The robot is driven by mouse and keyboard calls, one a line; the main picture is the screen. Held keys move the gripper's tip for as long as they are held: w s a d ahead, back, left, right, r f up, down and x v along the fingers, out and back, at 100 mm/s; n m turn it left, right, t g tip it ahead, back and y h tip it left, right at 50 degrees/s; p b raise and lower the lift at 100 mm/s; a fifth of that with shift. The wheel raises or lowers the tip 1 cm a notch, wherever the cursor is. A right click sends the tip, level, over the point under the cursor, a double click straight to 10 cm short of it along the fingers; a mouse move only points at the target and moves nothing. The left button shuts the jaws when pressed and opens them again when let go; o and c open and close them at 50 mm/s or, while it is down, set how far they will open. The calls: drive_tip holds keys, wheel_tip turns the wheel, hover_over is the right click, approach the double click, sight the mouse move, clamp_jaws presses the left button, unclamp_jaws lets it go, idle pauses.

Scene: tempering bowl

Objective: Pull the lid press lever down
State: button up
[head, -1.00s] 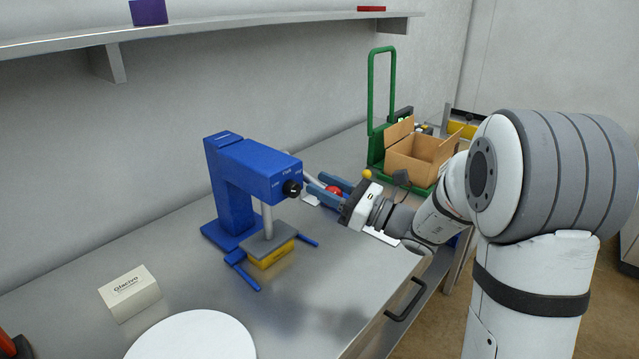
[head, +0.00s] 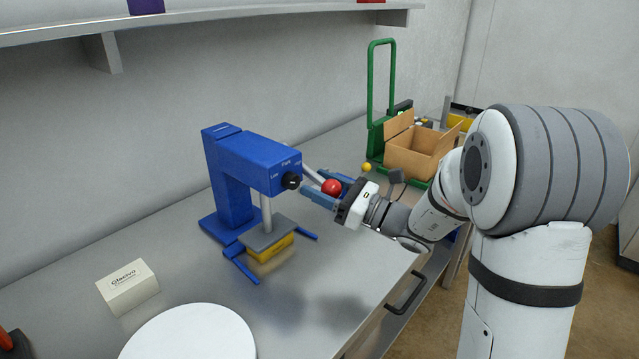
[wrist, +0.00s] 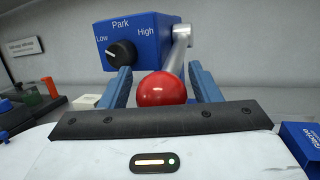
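The blue lid press (head: 232,165) stands on the metal counter, with a black dial (head: 291,181) marked Low, Park and High. It also shows in the wrist view (wrist: 150,40). Its silver lever (wrist: 178,50) ends in a red ball (head: 331,187). A grey plate (head: 262,238) hangs from the press over a yellow block (head: 280,246). My gripper (head: 313,184) is open at the ball. In the wrist view its blue fingers stand left and right of the red ball (wrist: 162,89), with narrow gaps visible.
A white box (head: 128,287) and a white round disc (head: 190,335) are at the front left. An open cardboard box (head: 418,152) sits by a green frame (head: 371,95) behind my arm. A shelf (head: 230,27) runs above. The counter right of the disc is clear.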

drive_tip(key=shift+o, duration=0.2)
drive_tip(key=shift+d+r, duration=0.1)
drive_tip(key=shift+r, duration=0.05)
drive_tip(key=shift+s+d, duration=0.1)
drive_tip(key=shift+d, duration=0.15)
drive_tip(key=v, duration=0.7)
drive_tip(key=shift+b, duration=0.3)
drive_tip(key=shift+s+f, duration=0.1)
drive_tip(key=shift+f, duration=0.1)
